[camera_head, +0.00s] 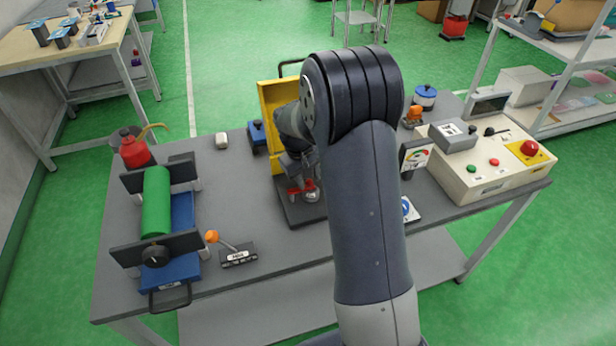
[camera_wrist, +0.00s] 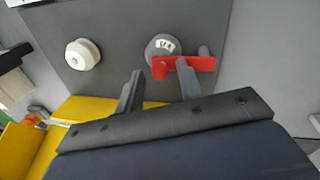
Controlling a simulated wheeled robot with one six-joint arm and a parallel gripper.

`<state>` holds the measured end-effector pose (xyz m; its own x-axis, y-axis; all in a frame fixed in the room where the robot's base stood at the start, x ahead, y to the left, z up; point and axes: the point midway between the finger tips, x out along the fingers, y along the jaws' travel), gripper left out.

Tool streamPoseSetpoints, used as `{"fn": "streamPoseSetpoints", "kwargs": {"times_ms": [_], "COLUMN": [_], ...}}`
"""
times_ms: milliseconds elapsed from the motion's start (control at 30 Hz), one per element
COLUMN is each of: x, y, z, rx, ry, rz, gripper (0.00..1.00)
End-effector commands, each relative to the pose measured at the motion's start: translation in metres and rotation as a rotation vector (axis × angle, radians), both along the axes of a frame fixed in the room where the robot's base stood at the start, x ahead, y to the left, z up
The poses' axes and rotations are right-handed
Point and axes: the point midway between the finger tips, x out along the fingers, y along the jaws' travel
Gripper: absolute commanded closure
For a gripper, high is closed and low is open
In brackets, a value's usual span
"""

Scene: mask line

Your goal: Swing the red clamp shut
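The red clamp (camera_wrist: 203,64) is a short red arm at a round grey post with a small label, seen in the wrist view. It also shows in the head view (camera_head: 296,193), low on a dark base plate (camera_head: 305,215). My gripper (camera_wrist: 159,76) has its two fingers apart, with nothing seen held between them. The right finger's tip overlaps the middle of the red arm; I cannot tell whether it touches. The left finger is clear of the clamp, to its left. In the head view my arm hides much of the fixture and most of the gripper.
A yellow panel (camera_head: 272,105) stands behind the base plate. A white round knob (camera_wrist: 83,54) is on the plate. To the left are a green roller (camera_head: 156,203) and an orange-knobbed lever (camera_head: 228,246). A control box (camera_head: 490,165) stands right.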

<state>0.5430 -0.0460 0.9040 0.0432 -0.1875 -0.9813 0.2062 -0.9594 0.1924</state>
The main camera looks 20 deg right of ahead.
Motion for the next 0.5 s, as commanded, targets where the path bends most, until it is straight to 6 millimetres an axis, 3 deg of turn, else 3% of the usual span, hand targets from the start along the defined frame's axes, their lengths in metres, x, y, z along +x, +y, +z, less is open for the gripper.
{"fn": "streamPoseSetpoints", "kwargs": {"times_ms": [333, 500], "x": [-0.001, -0.001], "y": [0.000, 0.004], "z": [0.002, 0.023], "rx": [0.000, 0.000], "ry": [0.002, -0.003], "rz": [0.000, 0.001], "gripper": [0.59, 0.59]}}
